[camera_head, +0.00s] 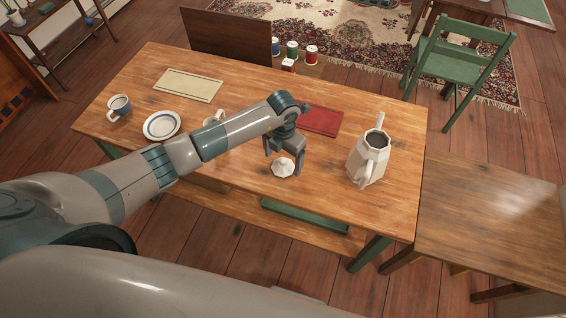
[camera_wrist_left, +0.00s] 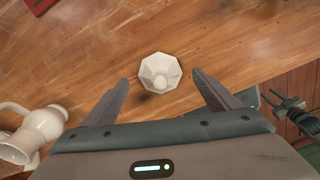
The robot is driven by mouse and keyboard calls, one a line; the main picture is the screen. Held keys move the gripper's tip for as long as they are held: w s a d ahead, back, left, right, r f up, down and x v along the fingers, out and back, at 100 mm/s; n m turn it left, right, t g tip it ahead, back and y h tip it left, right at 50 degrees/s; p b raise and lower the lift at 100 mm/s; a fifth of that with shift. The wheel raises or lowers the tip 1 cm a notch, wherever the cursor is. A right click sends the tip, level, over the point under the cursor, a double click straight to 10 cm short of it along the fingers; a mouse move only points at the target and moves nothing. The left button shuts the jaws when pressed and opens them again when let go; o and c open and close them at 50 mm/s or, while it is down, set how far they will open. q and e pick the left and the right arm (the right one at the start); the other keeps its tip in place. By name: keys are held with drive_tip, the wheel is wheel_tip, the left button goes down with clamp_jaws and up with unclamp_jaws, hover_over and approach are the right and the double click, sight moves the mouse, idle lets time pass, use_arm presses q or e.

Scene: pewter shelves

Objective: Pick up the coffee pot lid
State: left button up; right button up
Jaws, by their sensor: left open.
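The coffee pot lid (camera_head: 283,167) is a small white faceted piece with a knob, lying on the wooden table near its front edge. In the left wrist view the lid (camera_wrist_left: 160,72) sits just beyond and between the fingertips. My left gripper (camera_head: 285,163) is open and empty, above the lid and close to it; the fingers (camera_wrist_left: 160,84) do not touch it. The white faceted coffee pot (camera_head: 362,163) stands upright at the right of the table, its top open and dark.
The table (camera_head: 400,110) also holds a red book (camera_head: 320,121), a cream mat (camera_head: 188,85), a plate (camera_head: 161,125), a blue-grey mug (camera_head: 119,106) and a white cup (camera_head: 213,118) partly behind my arm. A bench (camera_head: 492,215) stands at the right. The table around the lid is clear.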

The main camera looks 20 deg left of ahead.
use_arm(q)
drive_tip(key=shift+f, duration=0.95)
drive_tip(key=c, duration=1.2)
